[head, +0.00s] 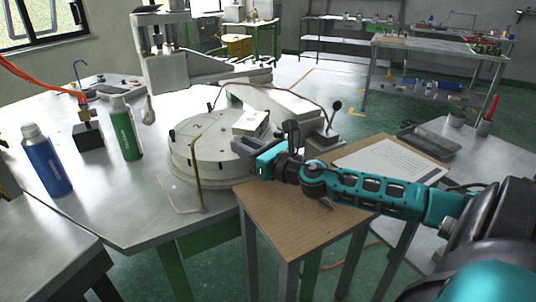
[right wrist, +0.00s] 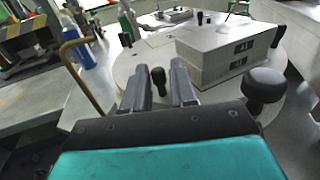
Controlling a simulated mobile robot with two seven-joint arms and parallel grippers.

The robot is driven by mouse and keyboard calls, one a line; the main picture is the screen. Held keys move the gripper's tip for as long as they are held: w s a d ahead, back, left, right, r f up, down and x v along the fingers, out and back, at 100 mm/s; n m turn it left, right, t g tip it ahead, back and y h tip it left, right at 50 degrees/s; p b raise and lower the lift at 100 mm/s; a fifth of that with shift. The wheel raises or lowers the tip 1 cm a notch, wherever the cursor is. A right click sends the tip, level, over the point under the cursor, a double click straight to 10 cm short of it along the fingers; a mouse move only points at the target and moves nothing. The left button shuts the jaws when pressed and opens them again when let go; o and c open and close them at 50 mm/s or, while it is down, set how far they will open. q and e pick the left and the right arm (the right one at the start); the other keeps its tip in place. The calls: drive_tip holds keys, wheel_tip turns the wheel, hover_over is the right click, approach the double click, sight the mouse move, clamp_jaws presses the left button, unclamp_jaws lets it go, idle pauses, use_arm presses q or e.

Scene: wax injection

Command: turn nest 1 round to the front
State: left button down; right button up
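The round pale turntable (head: 190,158) stands on the metal table, with short black pegs near its rim. A white block-shaped mould (head: 251,121) sits on its right side; it also shows in the right wrist view (right wrist: 225,55) with dark marks on its face. My right gripper (head: 240,146) is at the turntable's right front edge. In the right wrist view its two fingers (right wrist: 160,66) are apart. A black peg (right wrist: 158,79) shows in the gap between them; I cannot tell whether either finger touches it. My left gripper is not in view.
A bent brass rod (head: 197,170) rises at the turntable's front. A blue bottle (head: 46,162) and green bottle (head: 125,130) stand left. A wooden-topped stand (head: 290,215) with a paper sheet (head: 392,160) lies below my right arm. A black ball-topped lever (head: 335,107) stands behind the gripper.

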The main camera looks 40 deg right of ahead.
drive_tip(key=s, duration=0.4)
drive_tip(key=shift+s+d+f+b, duration=0.1)
drive_tip(key=shift+s+d+b, duration=0.1)
drive_tip(key=shift+b, duration=0.15)
drive_tip(key=shift+s+d+b, duration=0.2)
drive_tip(key=shift+s+d, duration=0.05)
drive_tip(key=shift+s, duration=1.7)
drive_tip(key=shift+s+d+b, duration=0.15)
drive_tip(key=shift+s+d, duration=0.05)
drive_tip(key=shift+s, duration=1.75)
drive_tip(key=shift+c, duration=0.2)
